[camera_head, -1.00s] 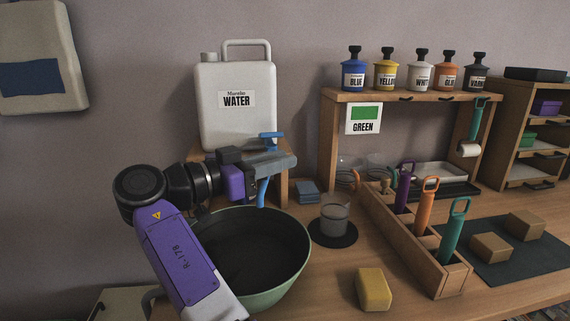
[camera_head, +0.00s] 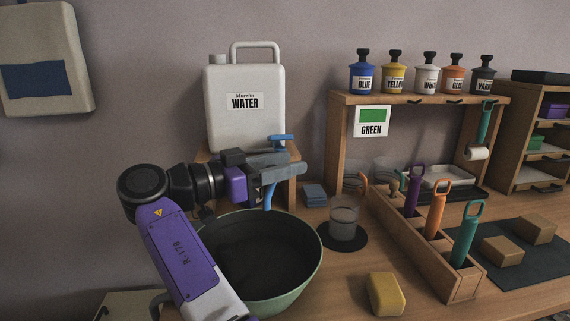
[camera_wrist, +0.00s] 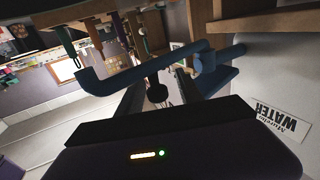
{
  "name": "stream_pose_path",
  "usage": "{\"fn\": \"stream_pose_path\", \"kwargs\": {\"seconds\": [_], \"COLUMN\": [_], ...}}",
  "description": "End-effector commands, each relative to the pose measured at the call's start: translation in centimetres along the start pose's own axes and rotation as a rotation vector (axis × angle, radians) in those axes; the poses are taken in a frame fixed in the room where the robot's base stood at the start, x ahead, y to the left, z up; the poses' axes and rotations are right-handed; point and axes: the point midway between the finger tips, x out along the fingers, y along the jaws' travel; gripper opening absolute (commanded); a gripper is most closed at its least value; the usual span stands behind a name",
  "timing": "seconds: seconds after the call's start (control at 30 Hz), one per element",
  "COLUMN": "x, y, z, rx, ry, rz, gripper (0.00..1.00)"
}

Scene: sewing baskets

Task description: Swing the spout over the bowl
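The white water jug (camera_head: 245,108) stands on a wooden stand behind the green bowl (camera_head: 318,262). Its blue tap has a handle (camera_head: 282,138) on top and a curved spout (camera_head: 268,192) pointing down near the bowl's back rim; I cannot tell exactly whether its tip is over the bowl. My gripper (camera_head: 290,163) is at the tap, above the bowl's back part. In the wrist view the blue spout (camera_wrist: 130,75) crosses in front of my gripper (camera_wrist: 163,82). The fingers are apart, and contact with the spout is unclear. My gripper partly hides the tap in the head view.
A glass cup (camera_head: 344,220) stands on a dark coaster right of the bowl. A yellow block (camera_head: 386,294) lies in front. A wooden tool rack (camera_head: 415,240) and a shelf with paint bottles (camera_head: 420,98) stand to the right. Blue squares (camera_head: 314,195) lie beside the stand.

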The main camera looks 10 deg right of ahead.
Motion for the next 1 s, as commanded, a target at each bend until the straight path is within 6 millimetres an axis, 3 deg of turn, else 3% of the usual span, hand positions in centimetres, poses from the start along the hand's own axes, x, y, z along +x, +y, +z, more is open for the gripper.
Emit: {"fn": "stream_pose_path", "kwargs": {"seconds": [0.27, 0.7, 1.0], "x": [-0.5, -6.8, -7.8], "y": [0.0, -0.1, 0.0], "z": [-0.1, -0.1, 0.0], "rx": [0.001, -0.001, 0.000], "ry": [0.000, 0.000, 0.000], "rz": [0.001, -0.001, 0.001], "gripper": [0.43, 0.43, 0.43]}}
